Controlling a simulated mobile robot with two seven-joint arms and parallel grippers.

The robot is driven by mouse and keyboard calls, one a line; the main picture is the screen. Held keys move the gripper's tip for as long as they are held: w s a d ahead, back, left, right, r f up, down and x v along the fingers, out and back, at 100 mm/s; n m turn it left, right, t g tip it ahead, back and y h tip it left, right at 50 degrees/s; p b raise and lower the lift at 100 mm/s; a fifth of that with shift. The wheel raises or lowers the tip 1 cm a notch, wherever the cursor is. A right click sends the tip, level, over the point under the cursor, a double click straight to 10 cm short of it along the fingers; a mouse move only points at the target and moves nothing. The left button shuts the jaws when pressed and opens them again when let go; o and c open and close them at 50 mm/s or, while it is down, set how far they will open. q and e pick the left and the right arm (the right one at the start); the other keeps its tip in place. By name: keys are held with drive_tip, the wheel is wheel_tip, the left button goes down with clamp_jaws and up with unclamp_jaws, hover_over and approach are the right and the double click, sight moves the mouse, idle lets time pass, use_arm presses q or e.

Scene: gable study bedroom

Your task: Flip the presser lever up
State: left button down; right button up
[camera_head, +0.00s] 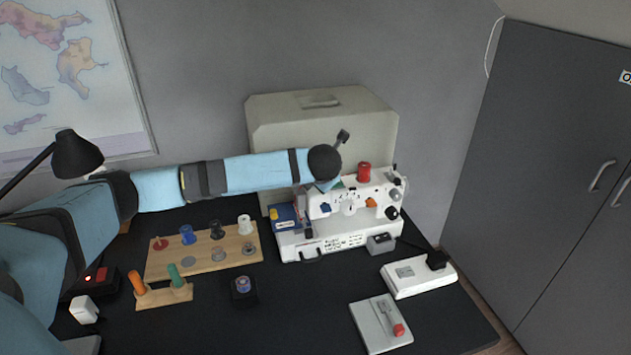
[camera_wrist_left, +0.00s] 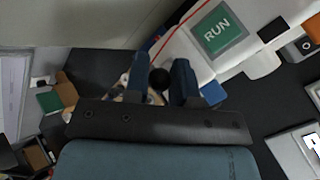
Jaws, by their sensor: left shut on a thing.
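The white sewing machine (camera_head: 345,240) stands at the back of the dark table. My left arm reaches over to its left rear, and its gripper is hidden behind the wrist in the head view. In the left wrist view, my left gripper (camera_wrist_left: 160,83) points down beside the white machine body, near a green RUN label (camera_wrist_left: 217,37). Its two blue fingers are closed around the presser lever, whose dark round knob (camera_wrist_left: 160,78) shows between them. The lever's stem and angle are hidden. My right gripper is in neither view.
A beige case (camera_head: 300,105) stands behind the machine.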

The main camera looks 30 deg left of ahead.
use_arm(q)
drive_tip(key=c, duration=1.9)
unclamp_jaws()
drive_tip(key=shift+a+r, duration=0.1)
drive_tip(key=shift+a, duration=0.05)
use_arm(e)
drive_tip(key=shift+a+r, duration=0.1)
use_arm(q)
clamp_jaws()
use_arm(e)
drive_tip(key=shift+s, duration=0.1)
use_arm(q)
drive_tip(key=o, duration=0.9)
unclamp_jaws()
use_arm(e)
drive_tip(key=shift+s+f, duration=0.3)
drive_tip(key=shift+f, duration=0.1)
use_arm(q)
drive_tip(key=shift+s+d+r, duration=0.15)
drive_tip(key=shift+s+d, duration=0.05)
drive_tip(key=shift+d, duration=0.05)
drive_tip(key=v, duration=1.3)
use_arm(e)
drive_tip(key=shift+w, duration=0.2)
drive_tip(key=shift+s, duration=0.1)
